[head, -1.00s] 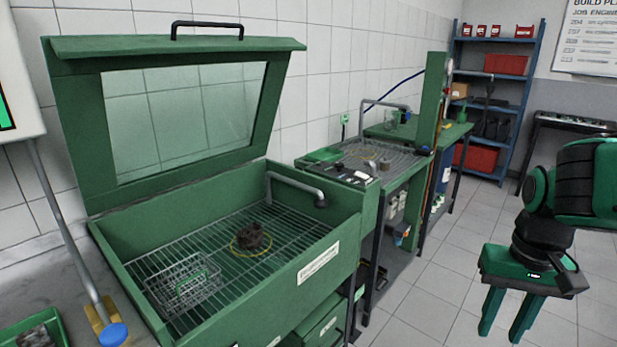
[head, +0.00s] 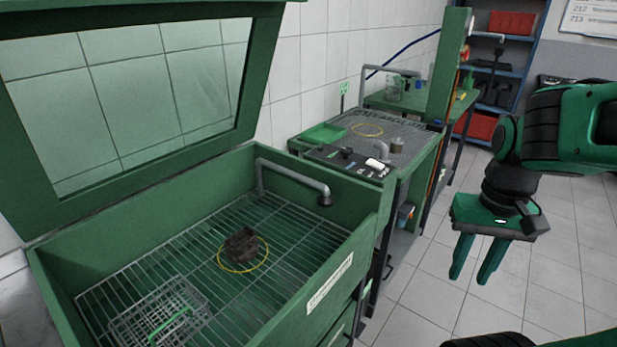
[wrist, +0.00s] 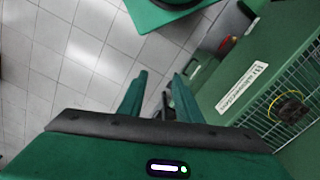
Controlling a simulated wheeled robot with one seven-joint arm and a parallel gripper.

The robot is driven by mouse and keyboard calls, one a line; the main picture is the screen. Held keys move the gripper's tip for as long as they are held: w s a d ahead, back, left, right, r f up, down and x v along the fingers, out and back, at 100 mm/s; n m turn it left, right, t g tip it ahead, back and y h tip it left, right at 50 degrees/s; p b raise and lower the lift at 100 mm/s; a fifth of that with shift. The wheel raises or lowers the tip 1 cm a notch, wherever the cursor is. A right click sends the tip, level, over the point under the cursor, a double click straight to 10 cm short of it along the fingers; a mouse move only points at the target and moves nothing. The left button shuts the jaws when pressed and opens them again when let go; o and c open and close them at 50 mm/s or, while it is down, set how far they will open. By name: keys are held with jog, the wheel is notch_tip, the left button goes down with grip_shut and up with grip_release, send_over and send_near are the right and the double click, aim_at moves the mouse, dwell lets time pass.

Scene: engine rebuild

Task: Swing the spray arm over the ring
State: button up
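The spray arm (head: 293,178) is a grey bent pipe on the back right wall of the open green washer. Its dark nozzle (head: 324,199) hangs near the right end wall, away from the ring. The yellow ring (head: 232,269) lies on the wire rack, around or under a dark brown part (head: 241,246). The ring and part also show at the right of the wrist view (wrist: 275,114). My gripper (head: 471,262) is open and empty, pointing down over the floor to the right of the washer.
The washer's windowed lid (head: 140,90) stands raised. A wire basket (head: 158,312) with a green handle sits on the rack's front left. A bench with a grated top (head: 385,140) adjoins on the right. Tiled floor (head: 420,305) is clear below my gripper.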

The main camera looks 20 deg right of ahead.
jog(key=shift+o, duration=0.4)
jog(key=shift+o, duration=0.3)
jog(key=shift+s+d+r, duration=0.1)
jog(key=shift+s+r, duration=0.1)
jog(key=shift+s, duration=0.05)
notch_tip(320, 180, up, 3)
jog(key=n+t, duration=0.5)
jog(key=n, duration=0.9)
send_over(311, 180)
jog(key=s, duration=0.5)
jog(key=shift+y, duration=0.4)
jog(key=x, duration=0.7)
jog(key=d+x, duration=0.1)
jog(key=x, duration=0.2)
jog(key=shift+w+a+f, duration=0.1)
jog(key=shift+w+f, duration=0.05)
jog(key=shift+w, duration=0.25)
